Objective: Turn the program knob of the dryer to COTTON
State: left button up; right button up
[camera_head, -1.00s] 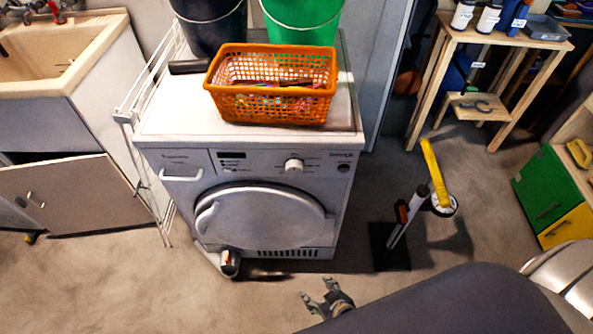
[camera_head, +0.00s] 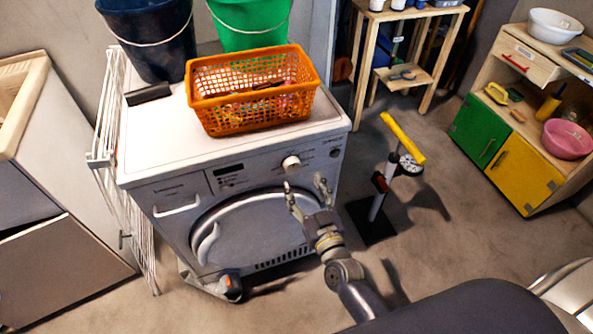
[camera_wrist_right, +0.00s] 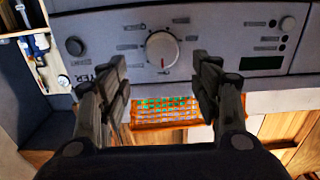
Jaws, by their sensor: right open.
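The dryer (camera_head: 165,228) stands in the middle left of the head view, its front panel facing me. Its round white program knob (camera_head: 291,163) sits on the panel, right of a small dark display. In the right wrist view the knob (camera_wrist_right: 162,48) shows upside down with a red mark near its lower edge and labels around it, too small to read. My right gripper (camera_head: 307,190) is open and empty in front of the panel, just below the knob. In the wrist view its fingers (camera_wrist_right: 160,75) stand on either side of the knob, apart from it. My left gripper is not in view.
An orange basket (camera_head: 215,116), a dark bucket (camera_head: 150,45) and a green bucket (camera_head: 250,28) stand on the dryer. A white drying rack (camera_head: 112,165) is at its left. A yellow-handled floor pump (camera_head: 402,138) stands at the right. The floor between pump and cabinet (camera_head: 520,178) is clear.

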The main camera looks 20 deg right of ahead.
aim_at(294, 167)
jog(key=w, duration=0.5)
jog(key=shift+w+a, duration=0.25)
jog(key=shift+w, duration=0.5)
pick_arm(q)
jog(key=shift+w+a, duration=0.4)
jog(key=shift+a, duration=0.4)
pick_arm(e)
jog(key=c, duration=1.1)
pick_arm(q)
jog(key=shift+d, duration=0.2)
pick_arm(e)
jog(key=shift+o, duration=0.2)
